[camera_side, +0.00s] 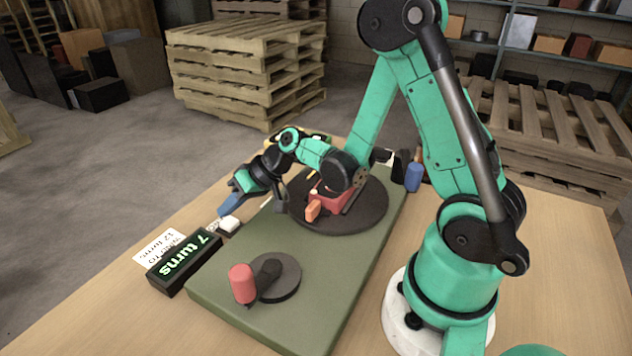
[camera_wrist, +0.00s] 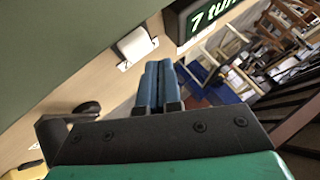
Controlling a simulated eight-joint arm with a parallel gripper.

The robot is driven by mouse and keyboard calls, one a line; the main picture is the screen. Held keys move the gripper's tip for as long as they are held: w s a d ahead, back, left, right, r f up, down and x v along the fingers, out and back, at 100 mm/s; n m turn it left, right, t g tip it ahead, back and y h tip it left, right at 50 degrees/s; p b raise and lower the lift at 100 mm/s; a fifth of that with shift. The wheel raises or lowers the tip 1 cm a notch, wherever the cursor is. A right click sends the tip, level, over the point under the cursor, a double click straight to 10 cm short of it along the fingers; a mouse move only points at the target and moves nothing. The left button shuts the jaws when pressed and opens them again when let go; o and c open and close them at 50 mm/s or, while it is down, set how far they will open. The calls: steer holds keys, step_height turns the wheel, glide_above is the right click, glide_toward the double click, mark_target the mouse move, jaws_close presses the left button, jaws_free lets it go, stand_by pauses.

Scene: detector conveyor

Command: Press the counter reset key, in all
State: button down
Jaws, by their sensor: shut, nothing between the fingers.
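The small white key block (camera_side: 229,224) sits at the left edge of the green base, beside the dark counter box (camera_side: 178,273), whose green display reads "7 turns". My gripper (camera_side: 222,211), with blue fingers, is shut and empty, pointing down beside the white key. In the wrist view the closed fingertips (camera_wrist: 159,62) appear just to the lower right of the white key (camera_wrist: 135,44), with a small gap in the picture. I cannot tell whether they touch it. The counter (camera_wrist: 203,19) is partly cut off at the top of that view.
A crank with a red handle (camera_side: 242,283) stands on the green base (camera_side: 325,268). Behind is a dark turntable (camera_side: 373,206) bearing a red-and-orange object (camera_side: 328,199). A white card (camera_side: 153,250) lies beside the counter. A blue cylinder (camera_side: 414,177) stands behind right.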

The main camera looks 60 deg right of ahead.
mark_target(234, 222)
stand_by(0.3)
steer(key=shift+f, duration=0.4)
stand_by(0.4)
steer(key=shift+r, duration=0.4)
steer(key=shift+r, duration=0.1)
steer(key=shift+r, duration=2.45)
